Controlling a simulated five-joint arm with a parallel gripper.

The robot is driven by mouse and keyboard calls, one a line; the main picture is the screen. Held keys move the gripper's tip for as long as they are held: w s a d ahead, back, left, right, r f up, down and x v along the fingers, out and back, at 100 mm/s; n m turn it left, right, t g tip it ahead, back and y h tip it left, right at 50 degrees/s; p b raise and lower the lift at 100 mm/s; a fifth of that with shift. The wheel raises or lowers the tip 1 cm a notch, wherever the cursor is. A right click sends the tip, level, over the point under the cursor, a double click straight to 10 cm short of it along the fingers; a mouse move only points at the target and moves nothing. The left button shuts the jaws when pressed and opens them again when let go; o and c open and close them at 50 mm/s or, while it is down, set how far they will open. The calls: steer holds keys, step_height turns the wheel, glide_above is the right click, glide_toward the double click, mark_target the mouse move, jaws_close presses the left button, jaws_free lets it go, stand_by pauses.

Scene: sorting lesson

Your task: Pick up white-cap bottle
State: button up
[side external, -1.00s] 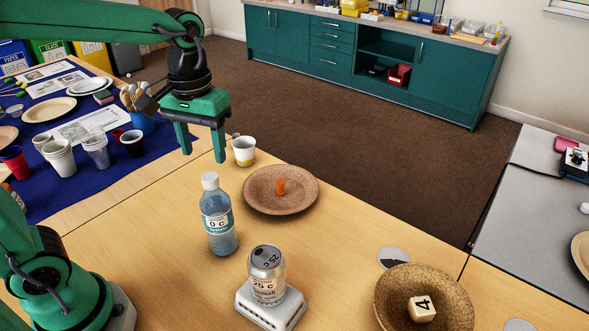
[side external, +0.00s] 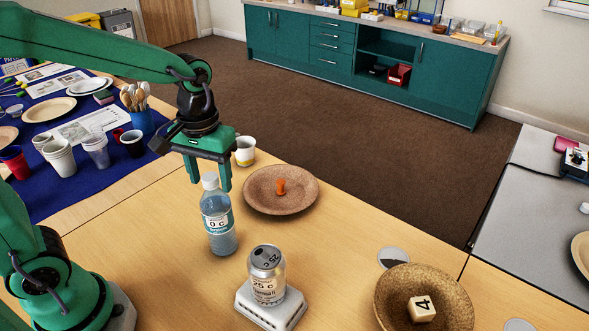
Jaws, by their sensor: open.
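The white-cap bottle (side external: 218,222) stands upright on the wooden table, with a white cap, clear blue body and a label reading "0 c". My gripper (side external: 208,185) points down with its two green fingers apart. In the picture, its fingertips come down on either side of the bottle's cap. The view does not show for certain whether the fingers are around the cap or behind it. The gripper is open and holds nothing.
A labelled can (side external: 267,276) stands on a white block (side external: 284,315) right of the bottle. A brown plate (side external: 300,204) with an orange piece (side external: 281,187) and a cup (side external: 244,151) lie behind. A cork bowl (side external: 452,316) holds a numbered die (side external: 422,308).

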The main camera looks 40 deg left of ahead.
steer(key=shift+f, duration=0.5)
steer(key=shift+c, duration=0.4)
jaws_close()
